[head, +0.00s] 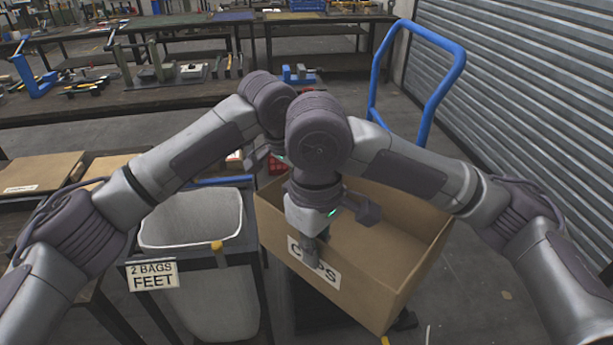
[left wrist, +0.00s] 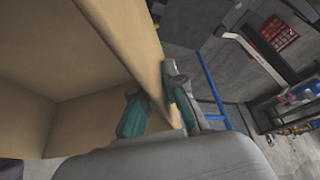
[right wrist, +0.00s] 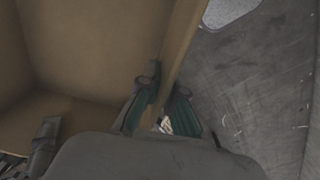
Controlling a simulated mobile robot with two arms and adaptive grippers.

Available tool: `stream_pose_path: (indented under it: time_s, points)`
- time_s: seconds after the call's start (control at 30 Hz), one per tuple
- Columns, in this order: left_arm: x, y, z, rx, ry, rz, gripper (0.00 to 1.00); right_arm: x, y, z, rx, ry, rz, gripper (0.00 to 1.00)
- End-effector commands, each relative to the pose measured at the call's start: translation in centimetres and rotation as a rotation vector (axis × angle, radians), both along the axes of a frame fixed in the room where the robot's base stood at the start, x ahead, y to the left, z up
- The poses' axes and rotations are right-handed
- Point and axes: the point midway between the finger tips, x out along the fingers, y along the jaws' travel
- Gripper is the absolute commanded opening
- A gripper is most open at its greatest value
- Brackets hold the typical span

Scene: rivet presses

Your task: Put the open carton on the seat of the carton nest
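The open carton (head: 385,240) is a brown box with a white label whose lettering is partly covered by my right gripper. It is tilted in the head view and looks empty where I see inside. My right gripper (head: 312,248) straddles the labelled near wall; the right wrist view shows its fingers (right wrist: 163,98) closed on both sides of that wall. My left gripper's fingers (left wrist: 160,98) pinch another carton wall in the left wrist view; in the head view they are mostly hidden behind the right arm. A dark frame (head: 405,321) shows under the carton; I cannot tell whether it is the nest.
A stand with a lined bin (head: 190,220) and a "2 BAGS FEET" sign (head: 152,275) is close left of the carton. A blue trolley handle (head: 425,125) rises behind it. Flat cartons (head: 40,172) lie at left. Workbenches fill the back; open floor (head: 490,290) is at right.

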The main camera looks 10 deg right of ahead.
Motion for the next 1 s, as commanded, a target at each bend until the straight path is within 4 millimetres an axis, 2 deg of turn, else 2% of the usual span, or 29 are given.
stream_pose_path:
  time_s: [0.03, 0.2, 0.23, 0.4, 0.77, 0.87, 1.0]
  points:
    - [-0.5, -0.5, 0.0, -0.004, 0.008, -0.015, 0.00, 0.3, 0.0, 0.1, 0.003, -0.008, -0.002, 0.00]
    - [-0.7, -0.6, 0.0, -0.004, 0.012, -0.019, 0.00, 0.4, 0.0, 0.1, 0.003, -0.012, -0.004, 0.00]
    - [-0.7, -0.7, 0.1, -0.006, 0.011, -0.019, 0.00, 0.4, 0.0, 0.1, 0.004, -0.012, -0.004, 0.10]
    - [-0.6, -0.5, 0.1, -0.004, 0.009, -0.016, 0.00, 0.3, 0.0, 0.1, 0.004, -0.009, -0.004, 0.35]
    - [-0.4, -0.4, 0.1, -0.005, 0.007, -0.011, 0.00, 0.3, 0.0, 0.6, 0.002, -0.009, -0.002, 0.35]
    - [-0.4, -0.4, 0.1, -0.005, 0.006, -0.011, 0.00, 0.3, 0.0, 1.9, 0.002, -0.011, -0.002, 0.35]
    - [-0.4, -0.4, 0.1, -0.005, 0.006, -0.011, 0.00, 0.4, 0.0, 4.9, 0.002, -0.013, -0.003, 0.35]
